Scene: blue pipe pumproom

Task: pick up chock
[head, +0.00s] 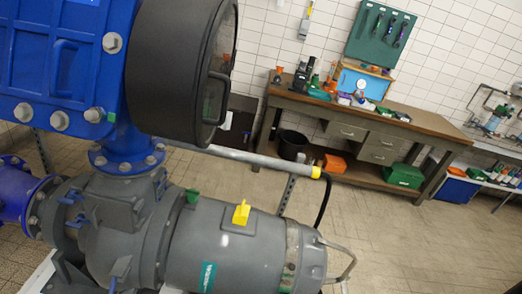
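A small yellow wedge-like block (241,213) sits on a dark flat plate on top of the grey pump motor (225,250). It looks like the chock, though at this size I cannot be sure. A small green piece (192,196) sits on the motor housing to its left. Nothing is seen touching the yellow block. I see no gripper fingers in the head view, so I cannot tell how my gripper stands relative to it.
A large black drum with a handle (175,70) hangs over the motor, beside a blue bolted housing (65,60). A grey bar with a yellow end (265,160) runs behind the motor. A workbench (420,122) stands at the back. Tiled floor (400,245) at right is clear.

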